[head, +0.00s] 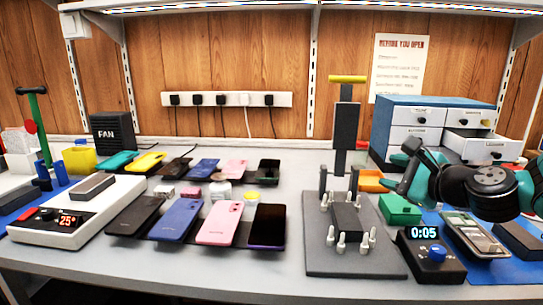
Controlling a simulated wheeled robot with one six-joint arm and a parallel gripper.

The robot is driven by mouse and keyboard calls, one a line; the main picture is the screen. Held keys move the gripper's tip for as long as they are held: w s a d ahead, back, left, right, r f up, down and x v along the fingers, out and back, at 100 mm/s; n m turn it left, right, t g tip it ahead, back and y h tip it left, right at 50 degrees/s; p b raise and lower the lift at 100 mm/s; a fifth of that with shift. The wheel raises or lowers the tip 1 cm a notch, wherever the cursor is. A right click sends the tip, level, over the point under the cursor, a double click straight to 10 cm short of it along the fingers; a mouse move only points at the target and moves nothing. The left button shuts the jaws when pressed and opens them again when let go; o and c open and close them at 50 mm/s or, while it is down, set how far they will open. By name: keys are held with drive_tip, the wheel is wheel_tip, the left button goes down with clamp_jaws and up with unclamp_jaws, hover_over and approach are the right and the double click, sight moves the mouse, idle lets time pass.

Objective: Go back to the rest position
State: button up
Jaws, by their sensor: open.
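My gripper (403,168) is at the right, at the end of my black and teal arm, which reaches in from the right edge. It is raised above the bench, in front of the blue and white drawer cabinet (425,102). Its jaws are open and I see nothing held in them. A phone (474,236) lies on the blue mat (508,272) below my arm. My arm hides part of the cabinet's lower front and part of the mat.
A grey press (346,140) on a flat plate (320,262) stands left of my gripper. A timer (431,256) reads 0:05. Several phones (220,222) lie in rows at the middle. A heated plate (75,225) shows 25 at left. One drawer (485,147) is pulled out.

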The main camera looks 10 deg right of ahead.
drive_tip(key=s+a+f+n+g+y, duration=0.1)
drive_tip(key=s+a+n+g+y, duration=0.15)
drive_tip(key=a+n, duration=0.4)
drive_tip(key=s+a+n+g+y, duration=0.25)
drive_tip(key=a+n, duration=0.25)
drive_tip(key=a, duration=0.3)
drive_tip(key=s+a+f+n+g+h, duration=0.15)
drive_tip(key=s+a+n+g, duration=0.3)
drive_tip(key=s+n, duration=0.45)
drive_tip(key=s+a+n+g+h, duration=0.3)
drive_tip(key=s+n+g, duration=0.3)
drive_tip(key=s+n, duration=0.4)
wheel_tip(320, 180, up, 23)
drive_tip(key=p, duration=2.4)
drive_tip(key=shift+w+d+m, duration=0.15)
drive_tip(key=shift+w+m, duration=0.25)
drive_tip(key=shift+m, duration=0.05)
drive_tip(key=shift+d, duration=0.1)
